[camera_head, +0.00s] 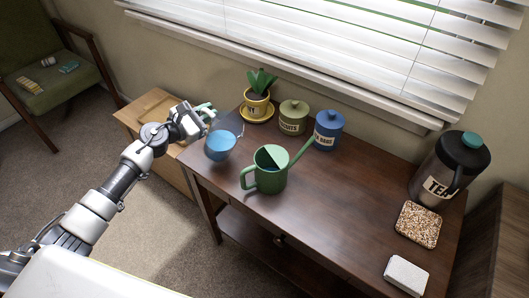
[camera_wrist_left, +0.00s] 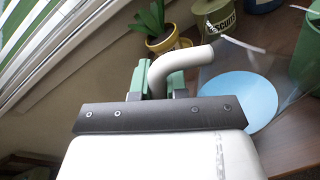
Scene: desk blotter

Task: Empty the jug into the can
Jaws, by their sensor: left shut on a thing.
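A clear jug (camera_head: 220,146) with blue liquid in it is at the left end of the desk, left of the can. In the left wrist view the liquid shows as a light blue disc (camera_wrist_left: 235,103), and the pale jug handle (camera_wrist_left: 190,60) is between my green fingertips. My left gripper (camera_head: 203,113) is shut on that handle. I cannot tell whether the jug touches the desk. The green watering can (camera_head: 271,180) stands upright, its spout pointing to the back right, with a half-covered top opening. My right gripper is not in view.
Behind the can are a potted plant (camera_head: 257,105) on a yellow saucer, an olive canister (camera_head: 293,117) and a blue canister (camera_head: 327,131). A black tea flask (camera_head: 447,170), a speckled mat (camera_head: 417,225) and a white block (camera_head: 406,275) are at right. The desk's middle (camera_head: 345,200) is clear.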

